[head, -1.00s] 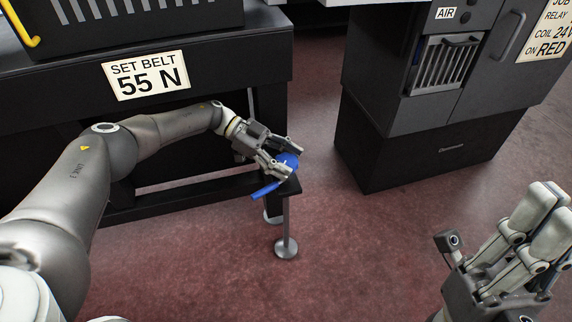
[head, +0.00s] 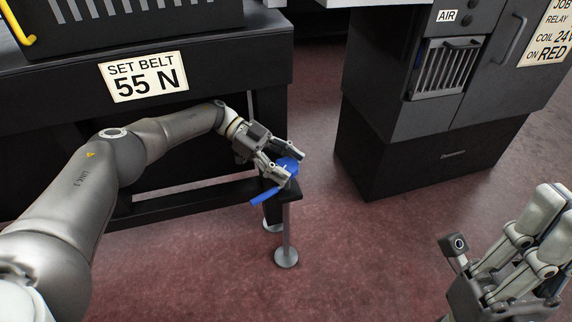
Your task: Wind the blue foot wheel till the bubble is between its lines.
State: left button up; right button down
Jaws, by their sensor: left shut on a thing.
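The blue foot wheel (head: 286,165) sits at the low front corner of the black table frame, above a metal foot. A blue handle (head: 265,196) sticks out below it toward the lower left. My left gripper (head: 285,166) comes in from the left and is shut on the blue wheel, its fingers on either side. The fingers hide part of the wheel. I cannot see a bubble or its lines. My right gripper (head: 535,225) is at the lower right, away from the wheel; its fingers lie close together and its grip is unclear.
The black table (head: 215,75) with a "SET BELT 55 N" sign (head: 143,77) stands at the left. Metal feet (head: 286,257) rest on the red floor. A dark cabinet (head: 400,150) stands to the right. Open floor lies between them.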

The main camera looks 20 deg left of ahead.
pick_arm(q)
jog(key=o, duration=1)
